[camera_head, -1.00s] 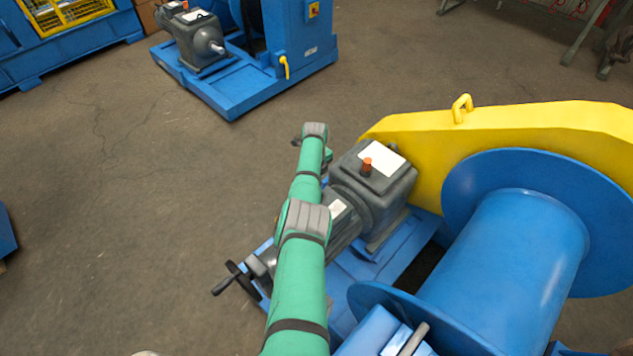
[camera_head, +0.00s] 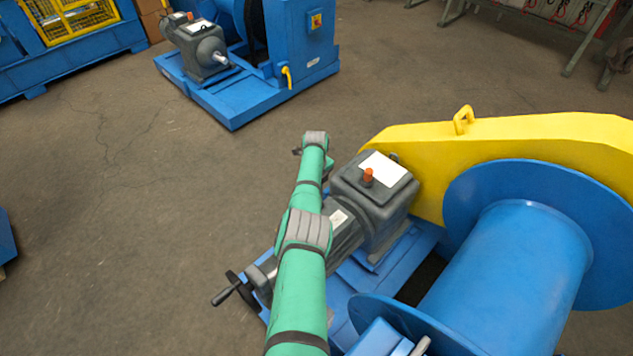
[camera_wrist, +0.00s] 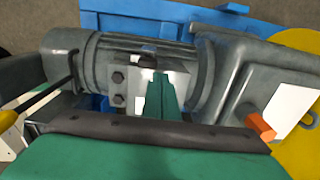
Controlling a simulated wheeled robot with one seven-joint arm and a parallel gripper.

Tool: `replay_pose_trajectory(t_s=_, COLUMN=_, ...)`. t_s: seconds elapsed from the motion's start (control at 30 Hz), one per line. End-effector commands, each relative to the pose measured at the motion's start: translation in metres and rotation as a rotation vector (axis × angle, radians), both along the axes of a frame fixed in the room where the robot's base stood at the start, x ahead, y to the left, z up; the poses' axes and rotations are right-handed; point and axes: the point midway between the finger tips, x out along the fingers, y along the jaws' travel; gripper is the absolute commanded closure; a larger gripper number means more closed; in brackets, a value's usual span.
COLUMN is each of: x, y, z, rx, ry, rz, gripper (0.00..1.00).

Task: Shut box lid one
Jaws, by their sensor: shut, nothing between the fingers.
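No box lid can be picked out for certain. A grey geared motor (camera_head: 345,228) lies on a blue base beside my green arm, and it fills the wrist view (camera_wrist: 75,65). In the wrist view a pale metal block (camera_wrist: 137,82) with dark bolts sits against the motor's side; I cannot tell whether it is the box or its lid. My gripper (camera_wrist: 160,85) is shut and empty, its narrow green fingers in front of that block. I cannot tell whether they touch it. In the head view my arm mostly hides the gripper.
The gearbox (camera_head: 376,195) carries an orange plug (camera_head: 368,177) and a white label. A yellow guard (camera_head: 500,145) and a blue drum (camera_head: 510,270) stand to the right. A black handwheel (camera_head: 240,289) sticks out left of my arm. The floor (camera_head: 150,220) to the left is clear.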

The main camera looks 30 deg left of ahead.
Motion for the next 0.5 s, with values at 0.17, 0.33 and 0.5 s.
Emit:
replay_pose_trajectory(t_s=0.17, x=-0.001, y=0.000, z=0.017, rx=0.002, ry=-0.001, rz=0.000, gripper=1.00)
replay_pose_trajectory(t_s=0.33, x=0.000, y=0.001, z=0.046, rx=0.002, ry=-0.003, rz=0.000, gripper=1.00)
replay_pose_trajectory(t_s=0.5, x=0.000, y=0.001, z=0.076, rx=0.002, ry=-0.003, rz=0.000, gripper=1.00)
